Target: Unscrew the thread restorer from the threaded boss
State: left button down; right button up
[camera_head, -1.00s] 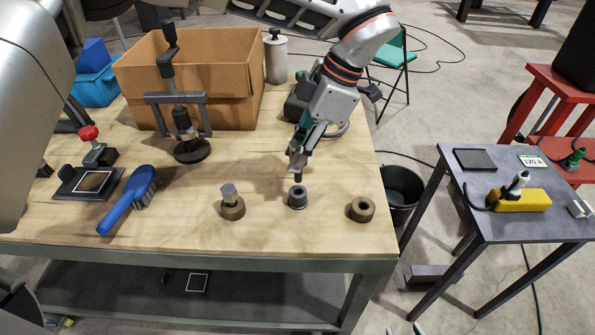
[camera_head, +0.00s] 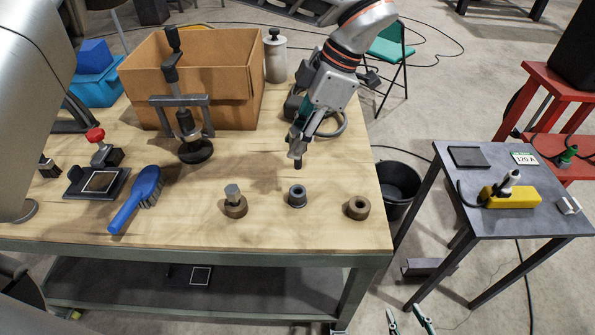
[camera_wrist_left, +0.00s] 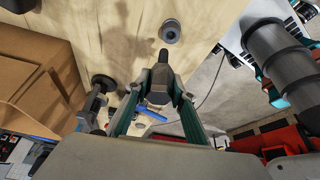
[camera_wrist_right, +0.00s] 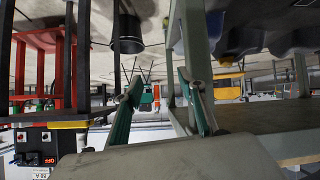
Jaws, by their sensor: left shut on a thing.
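My left gripper (camera_head: 299,140) is shut on a dark grey tool, which I take to be the thread restorer (camera_wrist_left: 160,84). Its narrow dark tip (camera_head: 298,163) points down and hangs clear above a grey round boss with a hole (camera_head: 297,196). In the left wrist view that boss (camera_wrist_left: 171,31) shows beyond the tip (camera_wrist_left: 163,57), apart from it. Left of it stands a brown boss with a hex-headed piece (camera_head: 233,192) in it; right of it is a brown ring-shaped boss (camera_head: 358,208). My right gripper (camera_head: 409,320) is open and empty, low beside the bench; its fingers show apart in the right wrist view (camera_wrist_right: 163,108).
A blue brush (camera_head: 135,200), a puller-like tool on a round base (camera_head: 195,150) and a cardboard box (camera_head: 225,85) occupy the bench's left and back. A black bucket (camera_head: 400,185) and grey side table (camera_head: 500,225) stand to the right. The bench front is clear.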

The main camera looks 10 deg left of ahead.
aim_at(295, 128)
pick_arm(q)
jog(key=shift+w+r+p, duration=0.1)
jog(key=shift+r+p, duration=0.45)
jog(key=shift+r, duration=0.1)
jog(key=shift+r+p, duration=0.55)
jog(key=shift+p, duration=0.1)
jog(key=shift+w+r+p, duration=0.15)
jog(key=shift+r+p, duration=0.25)
jog(key=shift+p, duration=0.1)
